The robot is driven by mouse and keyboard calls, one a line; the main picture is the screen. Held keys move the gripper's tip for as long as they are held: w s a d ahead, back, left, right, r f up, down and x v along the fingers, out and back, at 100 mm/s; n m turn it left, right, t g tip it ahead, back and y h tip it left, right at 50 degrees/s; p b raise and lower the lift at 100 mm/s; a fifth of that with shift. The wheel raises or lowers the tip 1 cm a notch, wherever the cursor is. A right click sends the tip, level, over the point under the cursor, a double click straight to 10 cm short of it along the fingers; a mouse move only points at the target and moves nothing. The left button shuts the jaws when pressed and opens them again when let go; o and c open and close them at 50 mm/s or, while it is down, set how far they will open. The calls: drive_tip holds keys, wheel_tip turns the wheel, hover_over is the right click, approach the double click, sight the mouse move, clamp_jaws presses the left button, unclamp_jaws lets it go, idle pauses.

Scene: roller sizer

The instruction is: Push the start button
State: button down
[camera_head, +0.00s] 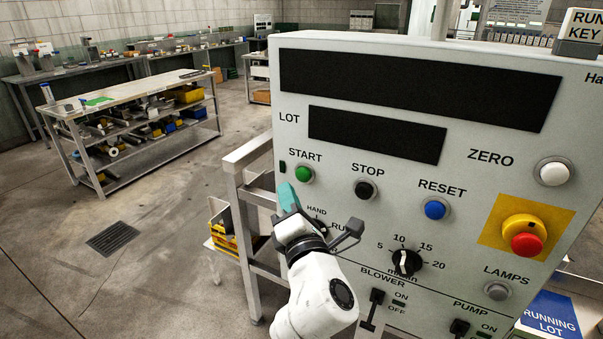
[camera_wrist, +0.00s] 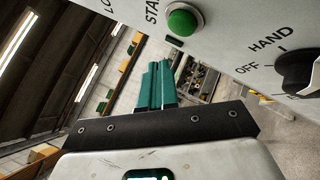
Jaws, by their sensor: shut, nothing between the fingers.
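The start button (camera_head: 304,174) is a green round button under the word START on the upright grey control panel (camera_head: 465,165). It also shows at the top of the wrist view (camera_wrist: 183,21). My gripper (camera_head: 287,192) has teal fingers and is just below and left of the button in the head view. In the wrist view its fingers (camera_wrist: 158,84) are together and empty, pointing up past the panel's edge, below and left of the button. The fingertips are apart from the button. Whether they touch the panel elsewhere cannot be told.
A black stop button (camera_head: 365,188), a blue reset button (camera_head: 436,208) and a red emergency button (camera_head: 526,240) on yellow are to the right. A black HAND/OFF knob (camera_wrist: 298,72) sits close to my gripper. A metal frame (camera_head: 236,205) stands left of the panel.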

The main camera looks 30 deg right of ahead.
sight(295, 173)
drive_tip(key=shift+w+d, duration=0.75)
drive_tip(key=shift+d, duration=0.35)
idle(1.3)
drive_tip(key=shift+w+d+p, duration=0.25)
drive_tip(key=shift+d+p, duration=0.05)
drive_tip(key=shift+p, duration=0.05)
drive_tip(key=shift+w+d, duration=0.35)
drive_tip(key=shift+d, duration=0.1)
idle(0.8)
drive_tip(key=shift+s+a, duration=0.1)
idle(0.3)
drive_tip(key=shift+s+a, duration=0.5)
drive_tip(key=shift+a, duration=0.15)
drive_tip(key=s+a, duration=0.1)
drive_tip(key=a, duration=0.1)
drive_tip(key=s+a+b, duration=0.1)
drive_tip(key=s+a, duration=0.1)
idle(0.5)
